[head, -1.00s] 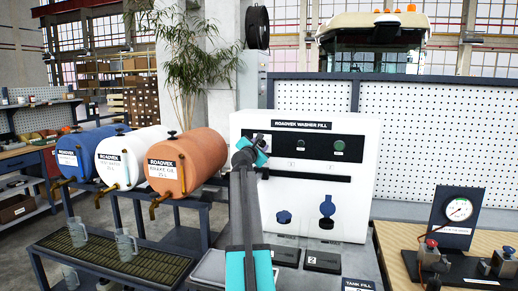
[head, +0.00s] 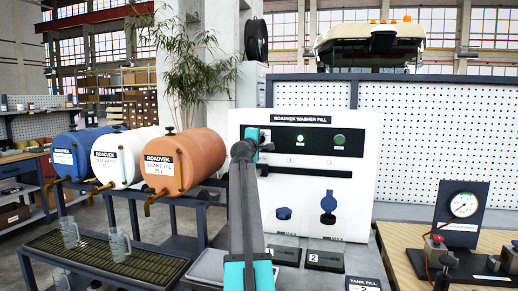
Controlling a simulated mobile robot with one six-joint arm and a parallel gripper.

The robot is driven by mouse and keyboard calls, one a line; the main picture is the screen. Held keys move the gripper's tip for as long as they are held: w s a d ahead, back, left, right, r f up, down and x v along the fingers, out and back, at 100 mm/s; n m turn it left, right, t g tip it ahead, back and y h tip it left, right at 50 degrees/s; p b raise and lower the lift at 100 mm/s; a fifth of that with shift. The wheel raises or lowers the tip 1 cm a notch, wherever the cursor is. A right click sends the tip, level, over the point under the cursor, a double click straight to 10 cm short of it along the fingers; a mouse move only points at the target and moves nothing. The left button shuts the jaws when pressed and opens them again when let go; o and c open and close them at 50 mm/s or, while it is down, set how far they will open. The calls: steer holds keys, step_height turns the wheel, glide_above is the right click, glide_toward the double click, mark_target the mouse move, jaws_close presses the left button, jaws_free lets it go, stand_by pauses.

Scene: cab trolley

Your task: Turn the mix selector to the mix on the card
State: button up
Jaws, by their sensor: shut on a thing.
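The white washer fill panel (head: 300,225) labelled ROADVEK WASHER FILL stands in the middle of the head view, with a black control strip (head: 318,150) across its upper part. My gripper (head: 264,138) is at the left end of that strip and is shut on the mix selector. The selector itself and its markings are hidden behind my gripper and arm. I cannot read which mix it points to. No mix card can be made out.
Blue, white and orange drums (head: 200,162) stand left. A gauge stand (head: 460,207) is at right.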

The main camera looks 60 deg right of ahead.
steer(key=m+b, duration=0.6)
steer(key=shift+s+d+f, duration=0.1)
steer(key=shift+d, duration=0.05)
steer(key=m+b, duration=0.3)
steer(key=m, duration=0.2)
steer(key=shift+b, duration=0.35)
steer(key=shift+m, duration=0.3)
steer(key=o, duration=1.1)
steer(key=shift+f, duration=0.15)
